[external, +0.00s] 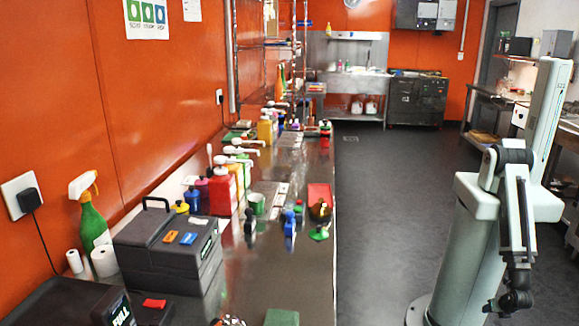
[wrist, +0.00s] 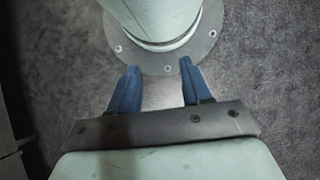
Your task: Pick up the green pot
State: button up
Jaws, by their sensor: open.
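A small pale green cup-like pot (external: 257,203) stands on the long metal counter (external: 262,262), behind the dark grey box. It is small in the external view, and I cannot be sure it is the green pot. A low green item (external: 318,232) lies near the counter's right edge; its shape is hard to tell. My gripper (external: 512,302) hangs low over the floor beside my base, far to the right of the counter. In the wrist view my gripper (wrist: 159,68) has two blue fingers apart, with nothing between them. No pot shows in the wrist view.
A dark grey box (external: 170,248), a green spray bottle (external: 91,215), red containers (external: 222,190) and several small bottles crowd the counter. A red tray (external: 320,198) lies near its right edge. Grey floor (external: 385,220) is clear between the counter and me.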

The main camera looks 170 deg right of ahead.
jog(key=o, duration=0.7)
jog(key=shift+w, duration=0.1)
